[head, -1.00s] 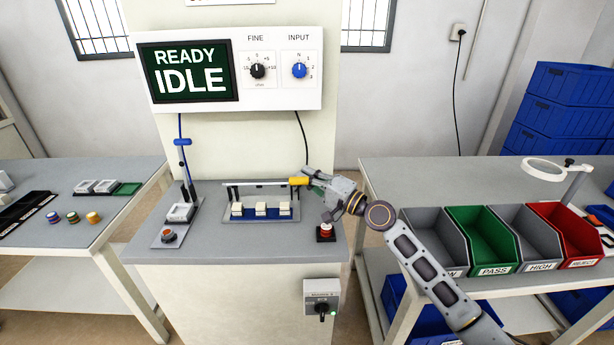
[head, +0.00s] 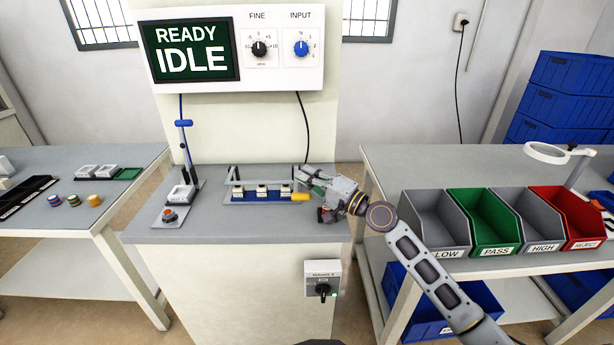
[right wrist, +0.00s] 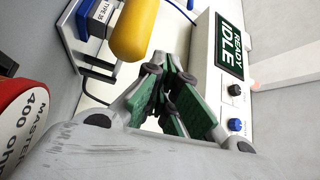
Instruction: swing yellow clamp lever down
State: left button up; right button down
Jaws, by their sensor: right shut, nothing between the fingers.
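The yellow clamp lever grip (head: 301,196) sits low at the right end of the clamp fixture (head: 232,197), level with the row of white blocks (head: 262,190) on the blue bar. In the right wrist view the yellow grip (right wrist: 135,30) shows large, beyond the fingertips. My right gripper (head: 306,182) is beside the grip, just above and to its right; its green-padded fingers (right wrist: 172,92) are shut with nothing between them. Whether they touch the grip I cannot tell. My left gripper is not in view.
A post with a blue handle (head: 183,123) and an orange-button plate (head: 170,214) stand left. The display panel (head: 240,48) reads READY IDLE. Bins (head: 482,222) stand on the right table.

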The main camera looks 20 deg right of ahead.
jog(key=shift+s+d, duration=0.1)
jog(key=shift+d, duration=0.05)
dwell(0.3)
jog(key=shift+v, duration=5.8)
jog(key=shift+s, duration=0.1)
